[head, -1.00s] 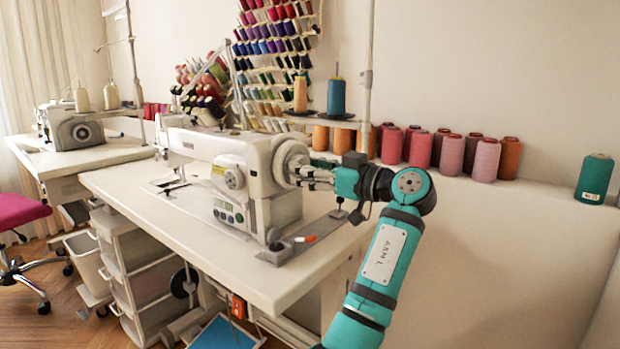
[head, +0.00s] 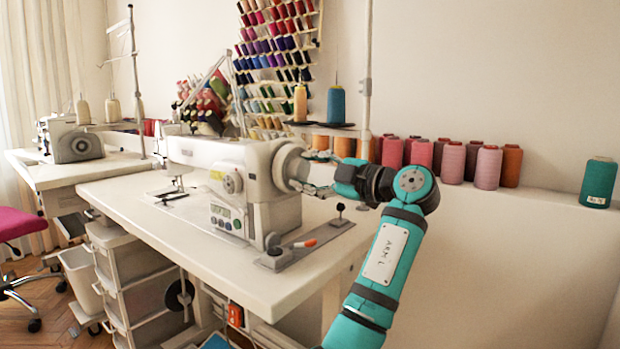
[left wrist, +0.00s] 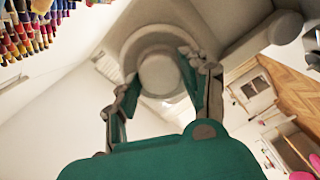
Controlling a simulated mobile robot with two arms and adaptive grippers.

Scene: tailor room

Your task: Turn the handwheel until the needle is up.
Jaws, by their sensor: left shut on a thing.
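The white sewing machine (head: 212,153) stands on the table with its needle area (head: 178,182) at the left end. The needle is too small to tell whether it is up or down. The pale round handwheel (head: 288,166) is at the machine's right end. My left gripper (head: 303,178) reaches it from the right and is shut on it. In the left wrist view, the fingers of my left gripper (left wrist: 160,85) lie on either side of the handwheel's round hub (left wrist: 160,72). My right gripper is not in view.
A grey plate (head: 318,238) with an orange-and-white marker (head: 304,243) lies at the front right of the white table (head: 278,280). Thread cones (head: 453,162) line the ledge behind my arm. A second machine (head: 72,140) stands far left.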

